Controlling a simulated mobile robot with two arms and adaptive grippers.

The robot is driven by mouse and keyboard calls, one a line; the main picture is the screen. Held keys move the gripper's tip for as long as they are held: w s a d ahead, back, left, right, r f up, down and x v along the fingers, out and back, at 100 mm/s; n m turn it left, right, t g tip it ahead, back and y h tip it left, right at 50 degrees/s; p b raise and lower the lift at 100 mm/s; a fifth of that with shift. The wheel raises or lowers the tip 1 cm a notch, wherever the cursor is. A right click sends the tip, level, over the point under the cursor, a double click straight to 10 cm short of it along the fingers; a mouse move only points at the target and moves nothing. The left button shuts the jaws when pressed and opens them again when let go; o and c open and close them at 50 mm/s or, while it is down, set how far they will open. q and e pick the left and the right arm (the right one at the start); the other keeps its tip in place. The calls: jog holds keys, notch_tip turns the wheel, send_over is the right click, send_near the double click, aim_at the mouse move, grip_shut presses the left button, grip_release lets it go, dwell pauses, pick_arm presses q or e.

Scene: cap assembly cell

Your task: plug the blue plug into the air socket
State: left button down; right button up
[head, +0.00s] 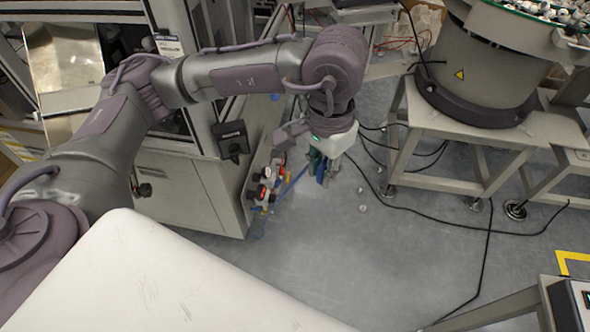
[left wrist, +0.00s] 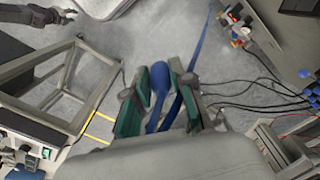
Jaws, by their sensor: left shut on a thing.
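My left gripper (head: 322,170) hangs at the end of my left arm, in front of the machine cabinet. In the left wrist view its green-padded fingers (left wrist: 158,98) are shut on the blue plug (left wrist: 158,78), whose rounded blue end shows between them. In the head view the plug is too small to make out clearly. The air fitting unit (head: 266,184), with red, white and dark parts, is on the cabinet's side, left of the gripper and apart from it. It also shows in the left wrist view (left wrist: 238,28). I cannot single out its socket. My right gripper (left wrist: 42,15) shows at upper left there.
The cabinet (head: 190,185) stands close left of the gripper. Black cables (head: 440,226) lie on the floor at right. A feeder bowl stand (head: 400,150) is further right.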

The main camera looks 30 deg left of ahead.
pick_arm(q)
jog(key=w+d+r+m, duration=0.2)
jog(key=d+r+m, duration=0.1)
jog(key=d+r, duration=0.2)
jog(key=shift+d+m, duration=0.4)
jog(key=shift+d, duration=0.35)
jog(key=w+d+f+m, duration=0.4)
jog(key=shift+f+m, duration=0.3)
jog(key=shift+f, duration=0.1)
jog(key=s+a+r+n, duration=0.6)
jog(key=a+r+n, duration=0.2)
jog(key=r, duration=0.2)
